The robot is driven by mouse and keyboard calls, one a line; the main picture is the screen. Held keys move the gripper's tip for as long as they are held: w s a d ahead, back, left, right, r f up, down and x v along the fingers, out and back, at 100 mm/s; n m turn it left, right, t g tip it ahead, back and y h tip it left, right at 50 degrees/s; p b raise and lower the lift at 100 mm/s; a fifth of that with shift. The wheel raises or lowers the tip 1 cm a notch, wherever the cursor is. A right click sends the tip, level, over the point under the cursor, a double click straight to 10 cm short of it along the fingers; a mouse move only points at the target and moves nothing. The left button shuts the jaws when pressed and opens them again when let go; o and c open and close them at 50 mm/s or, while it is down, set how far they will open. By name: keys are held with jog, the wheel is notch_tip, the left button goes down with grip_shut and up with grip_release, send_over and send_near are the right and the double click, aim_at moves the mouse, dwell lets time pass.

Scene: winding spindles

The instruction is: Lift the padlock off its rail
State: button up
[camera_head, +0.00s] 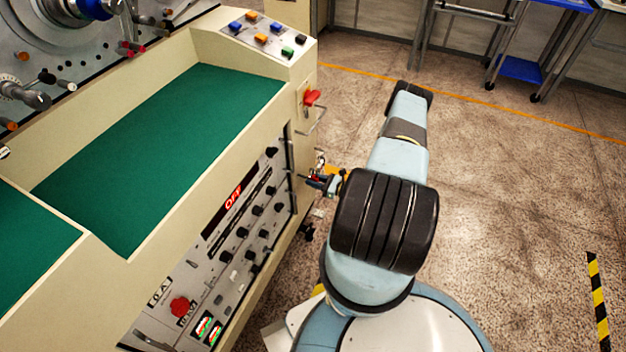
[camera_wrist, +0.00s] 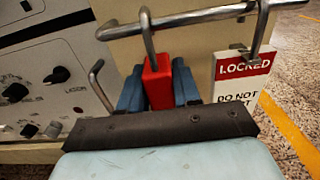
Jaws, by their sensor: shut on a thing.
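The red padlock (camera_wrist: 158,84) hangs below the grey metal rail (camera_wrist: 200,14) in the wrist view, its steel shackle (camera_wrist: 148,40) rising to the rail and passing over it. My gripper (camera_wrist: 158,72) is shut on the red body, with one blue-grey finger on each side. The lower part of the padlock is hidden behind my dark wrist edge. In the head view my gripper (camera_head: 325,184) is at the end panel of the cream machine, and the padlock there is too small to make out clearly.
A "LOCKED" tag (camera_wrist: 240,78) hangs from the rail just right of the padlock. A bent metal handle (camera_wrist: 98,85) stands out at left. The machine's control panel (camera_head: 245,225) is left of my arm. Open floor (camera_head: 510,190) lies to the right.

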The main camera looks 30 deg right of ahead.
aim_at(317, 178)
jog(key=shift+r, duration=0.15)
jog(key=shift+r, duration=0.9)
jog(key=shift+v, duration=3.5)
jog(key=s+d+r, duration=0.3)
jog(key=s+d, duration=0.2)
jog(key=s, duration=0.1)
